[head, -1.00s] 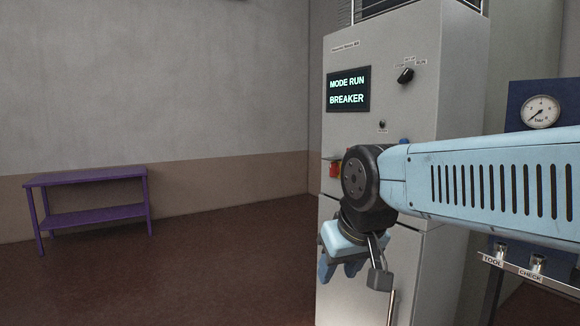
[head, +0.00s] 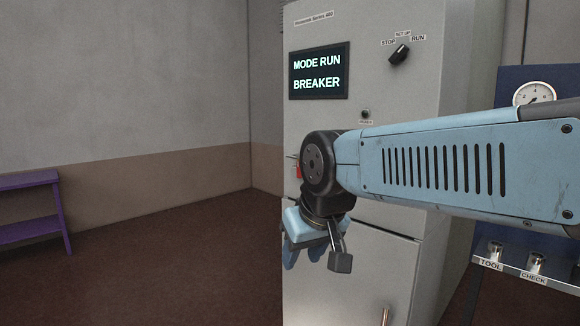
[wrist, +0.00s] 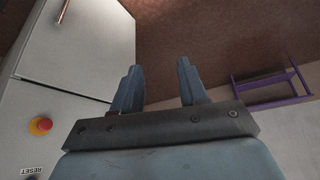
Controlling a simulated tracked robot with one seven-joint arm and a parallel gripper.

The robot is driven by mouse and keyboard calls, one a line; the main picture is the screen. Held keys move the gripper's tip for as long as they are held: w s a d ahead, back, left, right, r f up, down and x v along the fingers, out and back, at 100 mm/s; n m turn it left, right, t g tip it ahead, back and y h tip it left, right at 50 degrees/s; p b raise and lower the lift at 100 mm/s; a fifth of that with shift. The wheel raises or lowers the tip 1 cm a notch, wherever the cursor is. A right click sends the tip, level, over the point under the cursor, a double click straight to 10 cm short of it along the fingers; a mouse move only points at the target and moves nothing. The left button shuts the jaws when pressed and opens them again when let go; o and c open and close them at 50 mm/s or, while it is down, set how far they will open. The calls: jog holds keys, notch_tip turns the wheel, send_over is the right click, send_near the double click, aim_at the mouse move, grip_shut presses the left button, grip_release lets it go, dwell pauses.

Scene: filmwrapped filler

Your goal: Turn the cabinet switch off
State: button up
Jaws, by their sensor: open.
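The grey cabinet (head: 400,130) stands right of centre in the head view. Its dark screen (head: 318,72) reads MODE RUN BREAKER. A black rotary knob (head: 399,54) sits under STOP, SET UP and RUN labels. A small red part (head: 298,171) shows beside my wrist, mostly hidden by my arm; I cannot tell if it is the switch. My gripper (head: 304,260) hangs in front of the cabinet, pointing down. In the wrist view my gripper (wrist: 158,70) is open and empty. A red button on yellow (wrist: 40,126) and a RESET label show on the cabinet there.
A purple table (head: 30,210) stands at the left wall; it also shows in the wrist view (wrist: 268,90). At right are a blue panel with a pressure gauge (head: 535,94) and a shelf labelled TOOL and CHECK (head: 530,275). The floor between table and cabinet is clear.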

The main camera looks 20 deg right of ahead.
jog(key=shift+w, duration=0.15)
jog(key=shift+o, duration=0.4)
jog(key=shift+o, duration=0.4)
jog(key=shift+w+d+r, duration=0.1)
jog(key=shift+w, duration=0.05)
jog(key=w+d+r+m+g+h, duration=0.1)
jog(key=w+d+m+g+h, duration=0.3)
jog(key=w+d, duration=0.7)
jog(key=m+t+h, duration=0.5)
jog(key=m+h, duration=0.5)
jog(key=h, duration=0.3)
send_near(298, 166)
jog(key=x, duration=0.9)
jog(key=shift+w+d+f, duration=0.1)
jog(key=shift+d, duration=0.25)
jog(key=shift+c, duration=0.4)
